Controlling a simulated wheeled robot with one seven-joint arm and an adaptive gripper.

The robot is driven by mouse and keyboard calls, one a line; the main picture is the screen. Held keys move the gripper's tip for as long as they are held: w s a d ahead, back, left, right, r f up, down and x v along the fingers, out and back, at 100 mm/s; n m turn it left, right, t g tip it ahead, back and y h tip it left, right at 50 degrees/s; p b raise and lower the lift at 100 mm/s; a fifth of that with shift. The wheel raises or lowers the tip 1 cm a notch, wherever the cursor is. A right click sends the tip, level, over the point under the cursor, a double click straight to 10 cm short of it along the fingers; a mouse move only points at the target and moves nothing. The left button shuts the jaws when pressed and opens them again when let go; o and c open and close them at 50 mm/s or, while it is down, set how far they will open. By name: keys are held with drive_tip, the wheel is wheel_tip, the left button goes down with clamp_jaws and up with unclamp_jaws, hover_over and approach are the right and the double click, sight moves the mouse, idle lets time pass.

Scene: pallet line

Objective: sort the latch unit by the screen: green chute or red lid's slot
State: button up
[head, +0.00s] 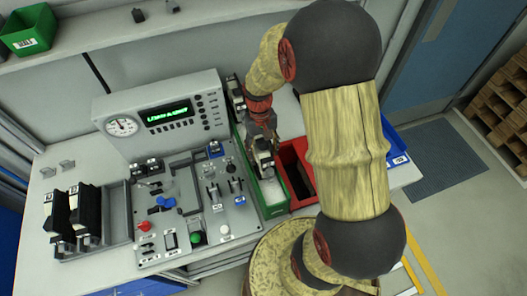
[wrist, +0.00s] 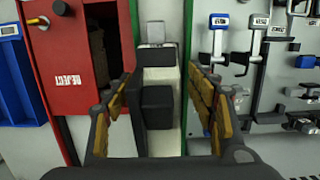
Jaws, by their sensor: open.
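The latch unit, grey and black, lies within the green-walled chute, between my open fingers in the wrist view (wrist: 157,103); it also shows under my gripper in the head view (head: 264,160). The green chute (head: 273,208) has a pale floor, bare in front of the unit. My gripper (wrist: 160,105) is open, one finger on each side of the unit; whether they touch it I cannot tell. The red box (wrist: 70,90), marked REJECT, stands beside the chute with a dark slot in its lid. The screen (head: 167,114) shows green lettering too small to read surely.
A test panel (head: 205,215) with levers, clamps and buttons stands left of the chute. A gauge (head: 122,126) sits by the screen. Two black units (head: 88,212) stand in a rack at far left. A blue bin (head: 397,150) is beyond the red box, partly behind my arm.

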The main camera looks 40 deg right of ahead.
idle(0.3)
drive_tip(key=r, duration=0.4)
drive_tip(key=w+r, duration=0.1)
drive_tip(key=r, duration=0.3)
drive_tip(key=w+r, duration=0.1)
drive_tip(key=r, duration=0.2)
drive_tip(key=shift+d+r, duration=0.25)
drive_tip(key=shift+r, duration=0.15)
idle(0.7)
drive_tip(key=shift+w, duration=0.15)
drive_tip(key=shift+s+a+f, duration=0.25)
drive_tip(key=shift+s+f, duration=0.3)
drive_tip(key=shift+s, duration=0.35)
drive_tip(key=s+a+r+n+t+b, duration=0.3)
drive_tip(key=s+a+t+b, duration=0.4)
drive_tip(key=s+a+b, duration=0.4)
drive_tip(key=shift+s+a+r+t+h, duration=0.3)
drive_tip(key=shift+s+a+r, duration=0.1)
drive_tip(key=shift+r, duration=0.5)
